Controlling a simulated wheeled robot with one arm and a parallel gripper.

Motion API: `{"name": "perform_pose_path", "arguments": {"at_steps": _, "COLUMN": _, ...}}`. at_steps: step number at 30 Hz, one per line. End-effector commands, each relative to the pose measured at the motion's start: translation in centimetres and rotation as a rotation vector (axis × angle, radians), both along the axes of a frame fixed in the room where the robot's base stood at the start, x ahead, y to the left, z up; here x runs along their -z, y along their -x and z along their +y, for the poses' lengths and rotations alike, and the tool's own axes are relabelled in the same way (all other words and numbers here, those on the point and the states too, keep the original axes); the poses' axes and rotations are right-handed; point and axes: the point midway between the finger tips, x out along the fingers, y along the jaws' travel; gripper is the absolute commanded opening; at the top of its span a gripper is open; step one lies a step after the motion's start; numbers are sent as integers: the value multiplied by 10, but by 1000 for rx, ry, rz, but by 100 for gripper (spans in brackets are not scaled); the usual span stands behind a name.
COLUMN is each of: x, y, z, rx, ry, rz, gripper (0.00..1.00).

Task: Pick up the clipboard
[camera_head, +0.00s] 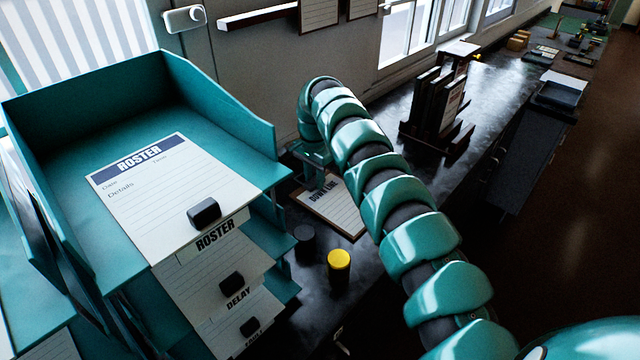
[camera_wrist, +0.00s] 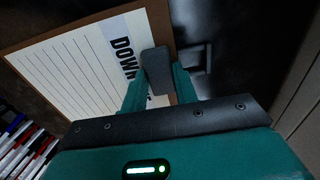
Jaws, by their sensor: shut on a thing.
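I cannot tell whether the clipboard is clear of the counter.
A teal tray stack (camera_head: 225,120) with ROSTER and DELAY sheets stands at left. A yellow-topped cylinder (camera_head: 339,262) and a dark cylinder (camera_head: 304,240) stand near the clipboard. A dark rack (camera_head: 437,110) stands farther back on the counter. Several pens (camera_wrist: 22,145) show in the wrist view.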

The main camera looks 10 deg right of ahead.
Motion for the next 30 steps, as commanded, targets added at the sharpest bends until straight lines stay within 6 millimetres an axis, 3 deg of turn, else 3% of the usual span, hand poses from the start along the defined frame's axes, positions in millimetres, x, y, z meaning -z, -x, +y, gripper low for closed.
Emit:
{"name": "perform_pose_path", "arguments": {"at_steps": 20, "x": -85, "y": 0, "z": 0, "rx": 0, "ry": 1, "rz": -1, "gripper": 9}}
{"name": "perform_pose_path", "arguments": {"at_steps": 30, "x": -97, "y": 0, "z": 0, "rx": -1, "ry": 0, "rz": -1, "gripper": 9}}
